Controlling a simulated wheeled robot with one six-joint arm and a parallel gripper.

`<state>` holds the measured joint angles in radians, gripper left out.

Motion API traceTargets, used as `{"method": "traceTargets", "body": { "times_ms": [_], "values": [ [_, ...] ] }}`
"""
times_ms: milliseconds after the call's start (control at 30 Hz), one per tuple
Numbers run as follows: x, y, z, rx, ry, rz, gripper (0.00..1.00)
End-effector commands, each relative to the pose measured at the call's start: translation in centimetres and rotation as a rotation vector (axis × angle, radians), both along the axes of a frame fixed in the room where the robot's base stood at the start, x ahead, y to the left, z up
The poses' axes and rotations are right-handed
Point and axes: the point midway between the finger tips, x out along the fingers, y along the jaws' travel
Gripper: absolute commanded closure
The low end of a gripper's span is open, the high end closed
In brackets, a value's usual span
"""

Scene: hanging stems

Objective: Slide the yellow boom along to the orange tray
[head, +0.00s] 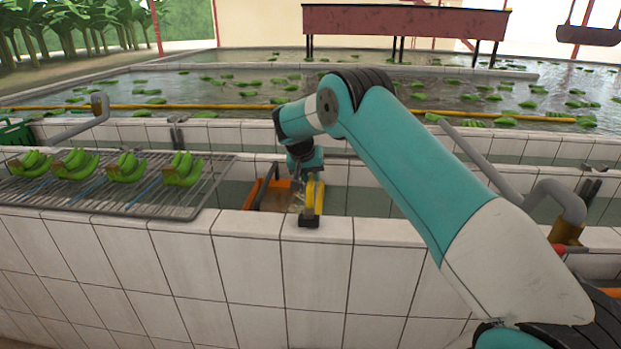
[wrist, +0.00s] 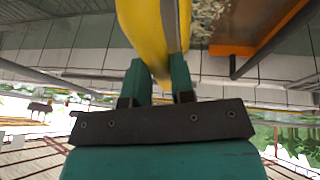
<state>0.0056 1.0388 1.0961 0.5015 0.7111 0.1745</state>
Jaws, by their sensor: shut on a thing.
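The yellow boom (head: 318,197) spans the narrow water channel at the tiled front wall, with a dark end piece on the wall's top. The orange tray (head: 254,194) is just left of the boom in the channel, with brownish debris in it. My gripper (head: 299,181) reaches down at the boom. In the wrist view my gripper (wrist: 158,70) has its two teal fingers shut on either side of the yellow boom (wrist: 146,28). The orange tray (wrist: 268,32) shows to the right there, beside pale debris. My wrist partly hides the boom's far end in the head view.
A wire rack (head: 110,192) with several green banana bunches stands left of the tray. A grey bent pipe (head: 562,196) rises at the right. Tanks with floating bananas (head: 480,92) lie behind. The channel right of the boom looks clear.

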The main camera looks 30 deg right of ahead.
Motion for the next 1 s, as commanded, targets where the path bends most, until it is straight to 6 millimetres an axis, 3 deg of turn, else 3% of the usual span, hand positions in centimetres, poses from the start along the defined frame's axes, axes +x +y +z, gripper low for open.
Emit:
{"method": "traceTargets", "body": {
  "times_ms": [567,600,700,1000],
  "values": [
    [0.76,0.80,0.14,0.000,-0.007,-0.007,1.00],
    [0.78,0.84,0.15,0.001,-0.008,-0.006,0.75],
    [0.76,0.84,0.16,0.000,-0.007,-0.006,0.52],
    [0.59,0.54,0.16,0.000,-0.004,-0.012,0.52]
  ]
}}
